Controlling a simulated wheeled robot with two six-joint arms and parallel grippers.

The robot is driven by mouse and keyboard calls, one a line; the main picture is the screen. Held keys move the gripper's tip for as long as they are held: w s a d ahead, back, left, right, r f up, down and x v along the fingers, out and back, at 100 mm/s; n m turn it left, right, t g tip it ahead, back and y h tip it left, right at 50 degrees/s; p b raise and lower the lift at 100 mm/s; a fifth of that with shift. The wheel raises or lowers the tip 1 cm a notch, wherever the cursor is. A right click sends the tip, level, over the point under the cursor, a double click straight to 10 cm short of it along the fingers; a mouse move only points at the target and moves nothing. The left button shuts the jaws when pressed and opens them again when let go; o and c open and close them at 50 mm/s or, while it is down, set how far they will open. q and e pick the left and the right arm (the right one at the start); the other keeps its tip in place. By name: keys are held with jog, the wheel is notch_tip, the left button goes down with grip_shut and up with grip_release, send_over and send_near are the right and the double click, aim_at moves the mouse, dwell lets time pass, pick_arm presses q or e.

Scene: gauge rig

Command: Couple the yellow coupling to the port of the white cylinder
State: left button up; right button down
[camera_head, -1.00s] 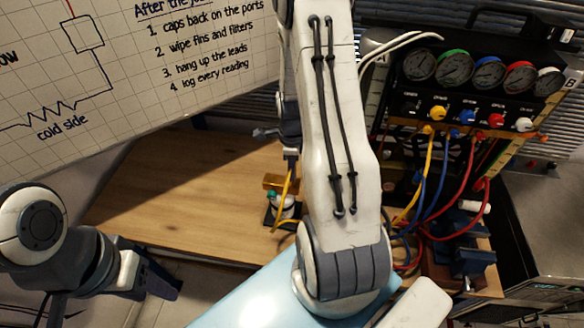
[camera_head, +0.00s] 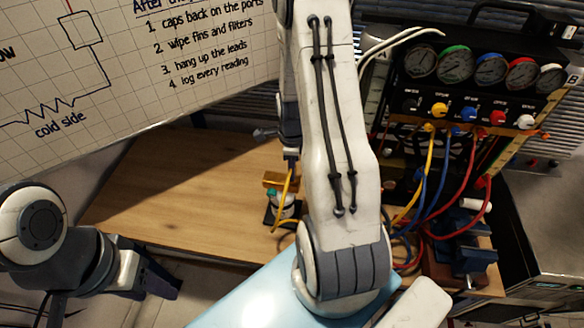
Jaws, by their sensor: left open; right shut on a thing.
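The white cylinder (camera_head: 287,205) stands upright in a dark holder on the wooden bench, left of my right forearm. A teal part shows on its left side, and a brass-coloured block is at its top. My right gripper (camera_head: 291,161) points down just above and is shut; a yellow hose (camera_head: 289,185) runs down from it in front of the cylinder. The yellow coupling itself is too small and hidden to make out. I cannot tell whether it touches the port. My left gripper (camera_head: 160,282) is open and empty at the lower left, well away from the cylinder.
A gauge panel (camera_head: 480,90) with yellow, blue and red hoses stands at the right. A blue vise (camera_head: 470,255) is below it. A whiteboard (camera_head: 130,70) fills the upper left. The bench (camera_head: 170,190) left of the cylinder is clear.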

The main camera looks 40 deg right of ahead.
jog(key=shift+f+b, duration=0.45)
jog(key=shift+f, duration=0.2)
jog(key=shift+f, duration=0.2)
dwell(0.3)
jog(key=c, duration=0.8)
grip_release()
jog(key=o, duration=0.5)
jog(key=shift+o, duration=0.2)
